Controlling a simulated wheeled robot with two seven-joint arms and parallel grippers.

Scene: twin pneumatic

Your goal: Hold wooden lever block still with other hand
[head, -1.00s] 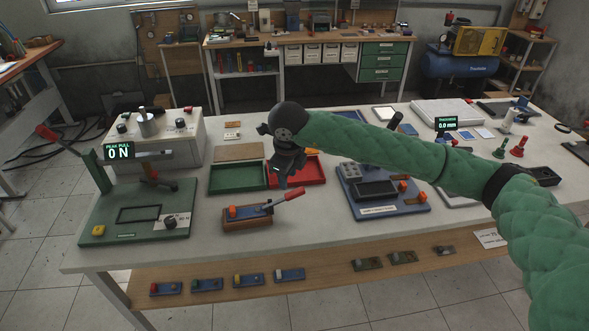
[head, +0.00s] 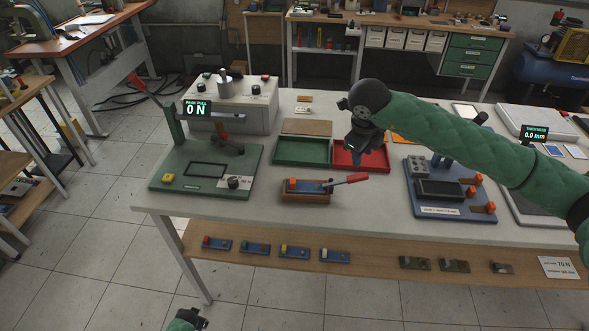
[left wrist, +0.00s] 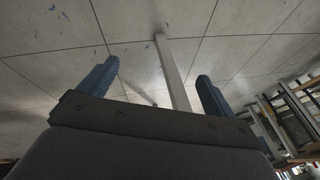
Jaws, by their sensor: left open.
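The wooden lever block (head: 306,198) sits near the table's front edge in the head view. My right gripper (head: 364,160) points down behind the handle, over the red tray. Its fingertips are too small to tell whether they are apart or touch the lever. My left arm shows only as a small green and black part (head: 187,319) at the bottom edge. In the left wrist view my left gripper (left wrist: 158,88) is open and empty, with floor beyond its blue fingers.
A green tray (head: 285,162) and red tray (head: 345,167) lie behind the block. A green pull-test fixture (head: 165,184) stands left and a blue fixture (head: 462,212) right. Small parts lie on the lower shelf (head: 375,270). Bare tabletop (head: 375,212) lies right of the block.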

